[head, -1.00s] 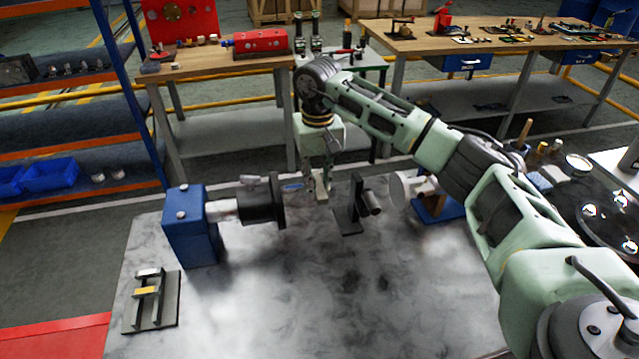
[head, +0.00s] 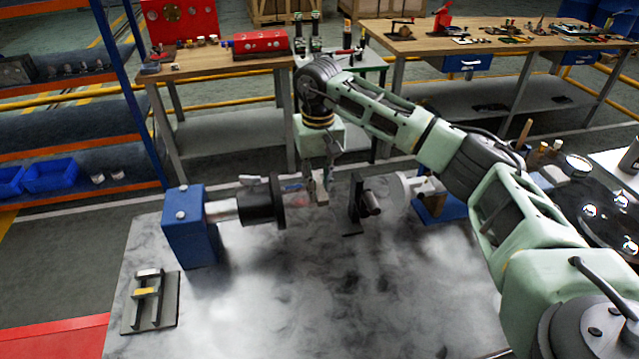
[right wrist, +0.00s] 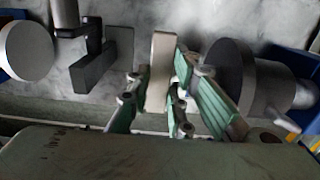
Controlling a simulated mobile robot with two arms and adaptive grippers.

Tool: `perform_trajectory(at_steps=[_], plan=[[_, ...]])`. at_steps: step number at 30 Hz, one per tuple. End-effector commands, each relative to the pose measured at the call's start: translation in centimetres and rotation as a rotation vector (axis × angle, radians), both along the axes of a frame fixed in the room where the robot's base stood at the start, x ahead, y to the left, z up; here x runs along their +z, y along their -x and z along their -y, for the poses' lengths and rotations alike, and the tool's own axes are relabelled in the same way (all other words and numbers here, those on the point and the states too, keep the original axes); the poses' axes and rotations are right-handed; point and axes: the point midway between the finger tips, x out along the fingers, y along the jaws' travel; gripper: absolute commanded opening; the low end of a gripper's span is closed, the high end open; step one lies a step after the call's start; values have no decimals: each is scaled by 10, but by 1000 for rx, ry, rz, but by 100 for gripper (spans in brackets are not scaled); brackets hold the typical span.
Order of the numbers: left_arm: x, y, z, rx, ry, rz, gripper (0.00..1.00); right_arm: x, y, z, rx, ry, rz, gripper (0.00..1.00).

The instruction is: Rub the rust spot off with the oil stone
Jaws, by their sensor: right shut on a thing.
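My right gripper (head: 318,190) is shut on a pale beige block, the oil stone (head: 321,199), above the grey table beside the blue machine. In the right wrist view, the stone (right wrist: 160,70) stands between the green-padded fingers (right wrist: 158,105). A dark round flange (head: 262,204) on a pale shaft (head: 222,211) is just left of the gripper. A faint reddish patch shows between flange and stone; I cannot tell whether it is the rust spot, or whether the stone touches anything. My left gripper is not in view.
A black upright bracket (head: 357,205) stands close right of the gripper, with a white disc (head: 401,190) beyond it. A blue block (head: 190,226) carries the shaft. A small rack (head: 151,302) lies front left. The table's front middle (head: 300,300) is clear.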

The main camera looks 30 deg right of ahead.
Motion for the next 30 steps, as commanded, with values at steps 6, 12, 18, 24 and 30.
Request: perform_trajectory(at_steps=[6,12,18,24,30], plan=[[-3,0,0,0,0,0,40,-2,-11,3,0,1,0,0],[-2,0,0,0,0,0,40,-1,-8,3,1,1,0,0],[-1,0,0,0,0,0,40,-1,5,0,0,2,-1,0],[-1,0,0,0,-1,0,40,0,12,-3,0,1,-1,0],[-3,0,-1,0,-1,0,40,-1,3,-1,-2,0,0,0]])
